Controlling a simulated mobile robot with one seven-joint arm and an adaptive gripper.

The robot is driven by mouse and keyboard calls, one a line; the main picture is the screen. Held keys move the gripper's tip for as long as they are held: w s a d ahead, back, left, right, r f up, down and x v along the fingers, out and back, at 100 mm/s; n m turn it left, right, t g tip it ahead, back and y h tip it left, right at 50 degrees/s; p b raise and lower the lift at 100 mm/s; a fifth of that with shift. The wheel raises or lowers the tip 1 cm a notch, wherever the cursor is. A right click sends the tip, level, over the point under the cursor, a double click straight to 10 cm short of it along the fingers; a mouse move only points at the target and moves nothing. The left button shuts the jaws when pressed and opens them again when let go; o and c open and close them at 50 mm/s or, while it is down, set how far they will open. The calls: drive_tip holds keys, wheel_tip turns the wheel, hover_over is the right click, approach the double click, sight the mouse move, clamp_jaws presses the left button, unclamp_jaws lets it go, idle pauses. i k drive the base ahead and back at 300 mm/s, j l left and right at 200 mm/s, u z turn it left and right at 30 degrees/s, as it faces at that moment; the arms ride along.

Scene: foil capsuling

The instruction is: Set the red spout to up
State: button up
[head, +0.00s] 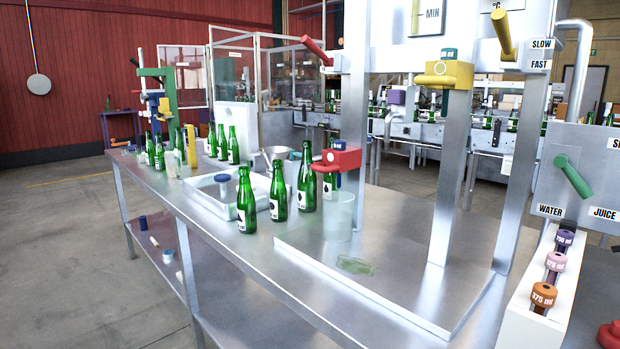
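The red spout (336,159) is a red block on the left upright of the steel filling stand, in the middle of the head view. A small blue-grey cap (340,144) sits on top of it, and a rounded red nozzle faces left. A green bottle stands partly hidden below and behind it. A red lever (317,51) juts up and left from the stand higher up; I cannot tell whether it belongs to the spout. A yellow spout (445,75) is on the right upright, higher than the red one. My gripper is not in view.
Green bottles (278,192) stand close left of the red spout on the steel table (225,250). A clear beaker (339,216) stands below it. A green lever (573,176) and a rack (530,300) with coloured size knobs are at the right. The stand's base plate is mostly clear.

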sight(349, 159)
drive_tip(key=i+l+u, duration=0.1)
drive_tip(key=i, duration=0.45)
drive_tip(key=i+l, duration=0.1)
drive_tip(key=i, duration=0.45)
drive_tip(key=u, duration=0.05)
